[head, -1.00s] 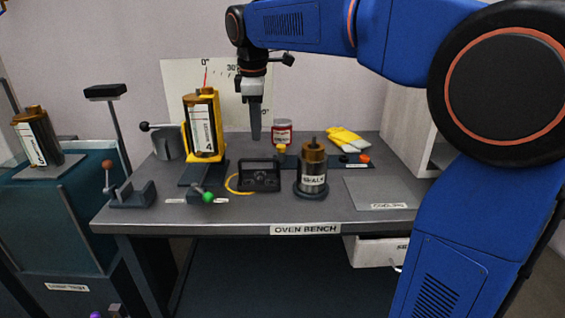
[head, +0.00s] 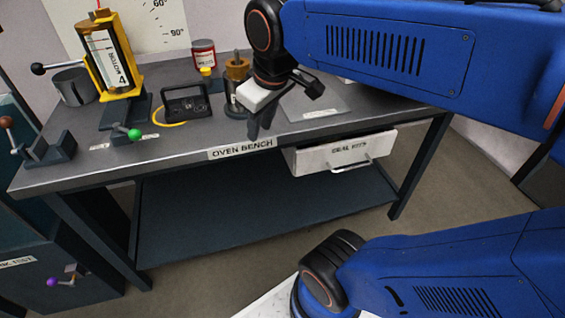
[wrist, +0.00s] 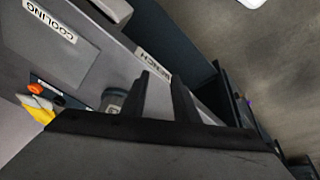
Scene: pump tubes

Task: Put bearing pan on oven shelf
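A dark, low, open-framed tray-like object (head: 186,101) sits on the oven bench (head: 225,138), left of the stepped brass-topped canister (head: 237,68). It may be the bearing pan, but no label shows. I cannot pick out an oven shelf for certain; a dark lower shelf (head: 220,205) runs under the bench. My gripper (head: 262,125) points down near the bench's front edge, in front of the canister and right of the tray-like object. In the wrist view my gripper (wrist: 161,78) has its two dark fingers apart with nothing between them.
A grey cooling plate (head: 315,108) lies at the right. A white drawer (head: 340,155) hangs below it. Floor is open right of the bench.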

